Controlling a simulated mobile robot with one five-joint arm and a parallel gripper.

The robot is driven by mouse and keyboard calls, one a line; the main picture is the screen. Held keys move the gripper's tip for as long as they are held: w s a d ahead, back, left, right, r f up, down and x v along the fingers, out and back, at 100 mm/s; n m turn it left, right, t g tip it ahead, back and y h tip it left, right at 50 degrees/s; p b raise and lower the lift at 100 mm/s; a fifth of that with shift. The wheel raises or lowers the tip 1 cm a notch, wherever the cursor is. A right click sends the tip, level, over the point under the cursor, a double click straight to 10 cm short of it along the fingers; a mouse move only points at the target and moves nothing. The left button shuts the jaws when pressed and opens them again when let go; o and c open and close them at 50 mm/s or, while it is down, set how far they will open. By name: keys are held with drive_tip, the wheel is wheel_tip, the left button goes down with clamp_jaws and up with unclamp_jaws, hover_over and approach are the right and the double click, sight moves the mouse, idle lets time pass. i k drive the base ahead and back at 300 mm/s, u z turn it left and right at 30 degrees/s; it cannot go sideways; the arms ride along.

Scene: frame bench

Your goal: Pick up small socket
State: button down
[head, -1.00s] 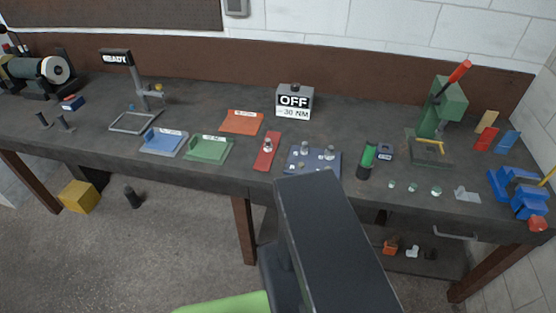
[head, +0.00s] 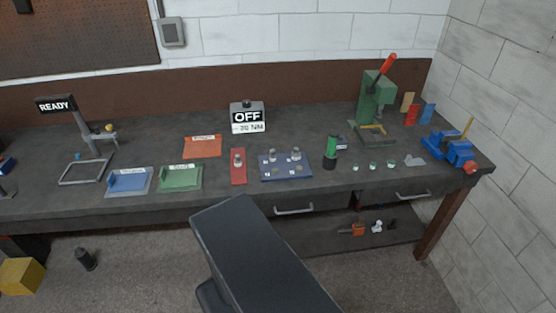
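A dark blue tray (head: 262,177) lies on the bench right of centre in the head view. Two silver cylindrical pieces (head: 296,155) stand near its back edge, and some smaller pale pieces (head: 267,174) lie nearer its front. They look like sockets, but I cannot tell which is the small socket. A red holder (head: 238,174) with a silver piece on it lies just left of the tray. My dark arm link fills the lower middle, in front of the bench. My gripper is not in view.
A green-black cylinder (head: 331,152) stands right of the tray, with small pale-green pieces (head: 372,165) beyond it. A green press (head: 376,100), a blue vise (head: 449,150) and an OFF display box (head: 248,118) stand on the bench. Drawer handles (head: 293,211) project from its front.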

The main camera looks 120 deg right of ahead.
sight(273, 158)
drive_tip(key=z, duration=4.45)
drive_tip(key=i, duration=1.05)
drive_tip(key=z, duration=0.9)
drive_tip(key=k, duration=0.95)
